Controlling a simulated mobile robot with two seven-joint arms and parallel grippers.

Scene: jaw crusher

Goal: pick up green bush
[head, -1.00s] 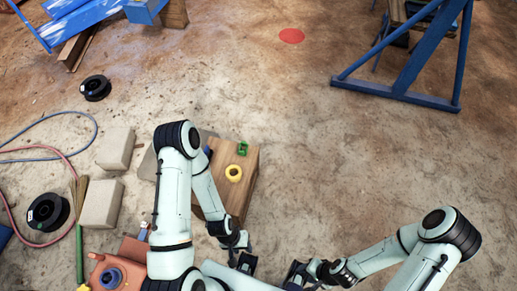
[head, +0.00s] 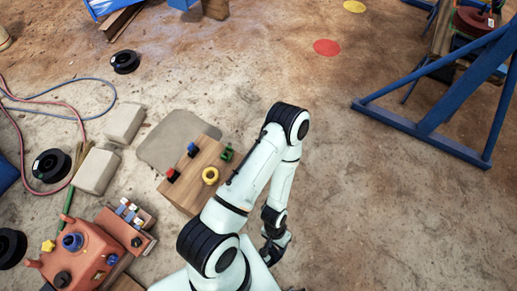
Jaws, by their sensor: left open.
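The green bush (head: 227,154) is a small green part on the far right end of the top of a wooden block (head: 206,159). It stands just left of my left arm's upper link and is not covered by it. My left gripper (head: 272,250) is open, with nothing seen between its fingers. It hangs low to the right of the wooden block, nearer the bottom of the view and apart from the bush. My right gripper does not show in the head view.
A yellow ring (head: 210,175), a blue part (head: 193,149) and a red-and-black part (head: 172,174) share the block. An orange machine (head: 84,257) stands at the lower left. Pale stone blocks (head: 95,171) lie left. Bare floor is free right of my arm; a blue frame (head: 440,137) stands beyond.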

